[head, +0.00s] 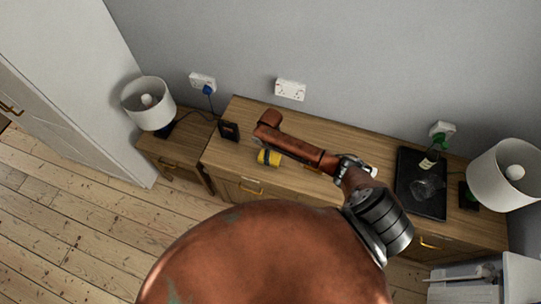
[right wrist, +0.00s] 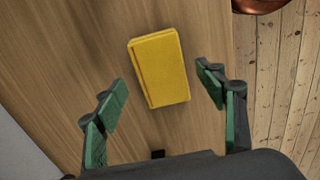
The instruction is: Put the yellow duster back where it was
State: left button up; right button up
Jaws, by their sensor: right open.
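The yellow duster (right wrist: 158,66) is a flat, folded yellow block lying on the wooden cabinet top (right wrist: 85,40) in the right wrist view. My right gripper (right wrist: 163,78) is open, with its green-padded fingers on either side of the duster's near part and a gap on both sides. It is not holding the duster. My right gripper's fingers are hard to make out there. My left gripper is in neither view.
White lamps stand at left (head: 148,112) and right (head: 490,182). A small black box (head: 229,131) is left of the duster.

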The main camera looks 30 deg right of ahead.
aim_at(271, 157)
notch_tip(271, 157, up, 10)
jog(key=shift+f, duration=0.2)
